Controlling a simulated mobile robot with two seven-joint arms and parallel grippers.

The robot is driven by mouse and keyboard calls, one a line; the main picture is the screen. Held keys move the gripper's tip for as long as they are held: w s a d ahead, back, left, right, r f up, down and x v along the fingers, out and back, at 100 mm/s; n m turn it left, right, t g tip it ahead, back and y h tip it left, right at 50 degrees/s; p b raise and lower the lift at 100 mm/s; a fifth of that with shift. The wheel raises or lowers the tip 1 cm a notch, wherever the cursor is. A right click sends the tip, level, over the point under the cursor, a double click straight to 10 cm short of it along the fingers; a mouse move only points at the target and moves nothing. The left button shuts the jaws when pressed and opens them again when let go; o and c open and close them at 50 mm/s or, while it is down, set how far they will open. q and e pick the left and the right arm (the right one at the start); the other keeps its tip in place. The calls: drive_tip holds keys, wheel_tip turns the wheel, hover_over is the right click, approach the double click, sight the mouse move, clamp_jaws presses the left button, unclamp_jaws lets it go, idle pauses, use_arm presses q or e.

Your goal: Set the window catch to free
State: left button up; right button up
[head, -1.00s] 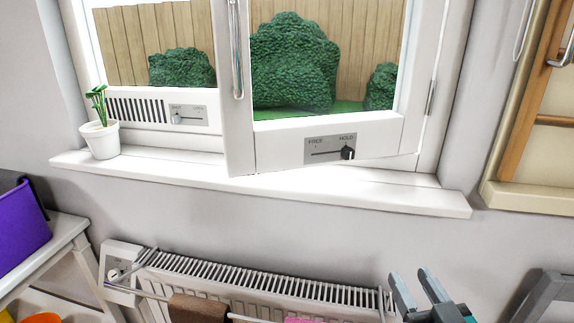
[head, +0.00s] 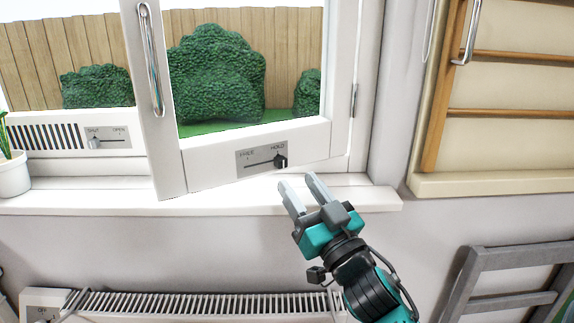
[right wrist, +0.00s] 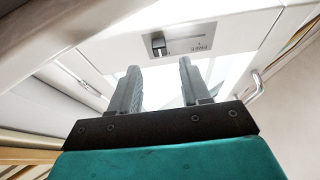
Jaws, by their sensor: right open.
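The window catch is a small plate (head: 262,158) marked FREE on the left and HOLD on the right, on the bottom rail of the open window sash (head: 215,168). Its dark knob (head: 281,161) stands at the HOLD end. In the right wrist view the knob (right wrist: 158,44) also shows, at the end of the slot away from FREE. My right gripper (head: 299,186) is open and empty, a little below the knob and apart from it, with its fingers pointing up toward the rail. My left gripper is not in view.
A white sill (head: 100,200) runs below the sash. A vent slider (head: 108,138) marked SHUT and OPEN and a potted plant (head: 12,172) are at left. A radiator (head: 200,306) is below. A wooden rack (head: 500,100) hangs at right; a grey frame (head: 515,285) stands below it.

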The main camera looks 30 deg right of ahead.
sight(283, 164)
drive_tip(key=shift+p+x, duration=0.3)
drive_tip(key=shift+x, duration=2.3)
clamp_jaws()
drive_tip(key=shift+a, duration=0.1)
